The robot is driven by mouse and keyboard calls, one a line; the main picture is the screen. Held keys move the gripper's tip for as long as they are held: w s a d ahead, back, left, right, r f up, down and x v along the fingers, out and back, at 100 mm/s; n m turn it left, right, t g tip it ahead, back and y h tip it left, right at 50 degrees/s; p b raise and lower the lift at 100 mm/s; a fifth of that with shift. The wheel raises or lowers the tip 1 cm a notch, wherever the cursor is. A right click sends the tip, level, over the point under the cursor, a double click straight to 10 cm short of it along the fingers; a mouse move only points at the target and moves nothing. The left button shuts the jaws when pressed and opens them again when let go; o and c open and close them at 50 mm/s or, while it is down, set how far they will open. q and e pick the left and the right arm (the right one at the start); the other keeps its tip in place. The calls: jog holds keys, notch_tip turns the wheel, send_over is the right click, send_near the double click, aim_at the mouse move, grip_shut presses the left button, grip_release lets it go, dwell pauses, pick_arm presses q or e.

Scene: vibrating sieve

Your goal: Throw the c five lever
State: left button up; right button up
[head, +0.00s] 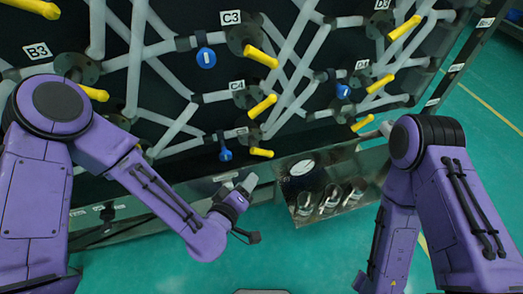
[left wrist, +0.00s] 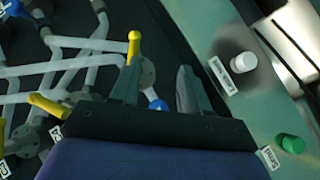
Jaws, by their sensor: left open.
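The C5 lever (head: 260,152) is the lowest yellow handle in the C column, under a partly hidden label. It points right from its dark hub. My left gripper (head: 238,184) is below and left of this lever, apart from it in the head view. In the left wrist view what looks like the same yellow lever (left wrist: 134,42) stands just beyond the left fingertip. The two fingers of the left gripper (left wrist: 157,78) are spread, with nothing held between them. My right arm shows at the right, but its gripper is out of the picture.
The C4 lever (head: 262,106) and C3 lever (head: 261,57) are above. A blue knob (head: 225,154) lies left of C5. A metal tray (head: 298,216) with several glass items is lower right. A white knob (left wrist: 243,62) and green knob (left wrist: 291,143) sit on the ledge.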

aim_at(261, 152)
pick_arm(q)
jog(key=w+d, duration=0.1)
jog(key=w, duration=0.2)
jog(key=w+d+t+p, duration=0.1)
jog(key=w, duration=0.3)
jog(key=w+d+t, duration=0.1)
jog(key=w+d, duration=0.1)
jog(key=w, duration=0.2)
jog(key=shift+r, duration=0.4)
grip_shut()
